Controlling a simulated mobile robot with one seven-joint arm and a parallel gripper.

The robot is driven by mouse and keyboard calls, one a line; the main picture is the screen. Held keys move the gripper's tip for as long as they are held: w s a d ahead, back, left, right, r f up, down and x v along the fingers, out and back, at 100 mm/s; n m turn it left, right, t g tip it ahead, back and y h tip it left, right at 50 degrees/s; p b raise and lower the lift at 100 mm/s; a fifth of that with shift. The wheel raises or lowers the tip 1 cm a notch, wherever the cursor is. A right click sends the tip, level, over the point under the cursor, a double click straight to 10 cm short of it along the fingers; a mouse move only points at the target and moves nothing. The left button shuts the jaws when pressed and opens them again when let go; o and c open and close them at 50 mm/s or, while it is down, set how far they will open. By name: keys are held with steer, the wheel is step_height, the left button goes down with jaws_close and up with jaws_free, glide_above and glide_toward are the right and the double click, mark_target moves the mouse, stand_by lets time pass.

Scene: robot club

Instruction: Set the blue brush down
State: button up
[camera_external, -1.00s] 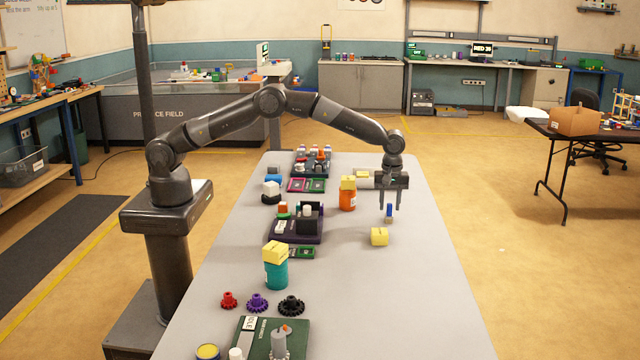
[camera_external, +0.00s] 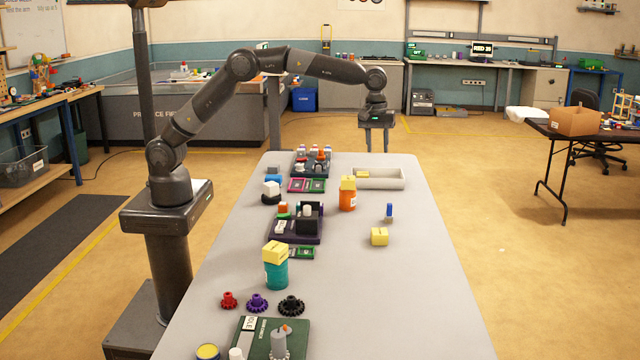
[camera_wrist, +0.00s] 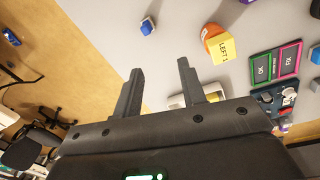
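The blue brush (camera_external: 389,212) stands upright on the table (camera_external: 420,290), right of the orange container and behind the yellow block. It also shows in the wrist view (camera_wrist: 147,26), near the top. My gripper (camera_external: 377,153) is raised above the far end of the table, well apart from the brush. Its two fingers are spread with nothing between them, as the wrist view shows (camera_wrist: 158,80).
A pale tray (camera_external: 395,184) lies at the far end, below my gripper. An orange container (camera_external: 347,200) with a yellow block on top stands left of the brush. The table's right front area is clear.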

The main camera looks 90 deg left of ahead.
steer(key=s+a+r+m+t, duration=0.1)
steer(key=s+r+m, duration=0.3)
steer(key=s+r, duration=0.55)
steer(key=s+a+r+m+t, duration=0.15)
steer(key=s+r+m, duration=0.3)
steer(key=s, duration=1.05)
steer(key=s+f+m+t, duration=0.1)
steer(key=s+f+m, duration=0.2)
steer(key=s, duration=0.8)
steer(key=s+f+m+t, duration=0.1)
steer(key=s+f+m, duration=0.2)
steer(key=s, duration=0.9)
steer(key=shift+a+f+m, duration=0.3)
steer(key=shift+f+m, duration=0.05)
steer(key=shift+f, duration=0.1)
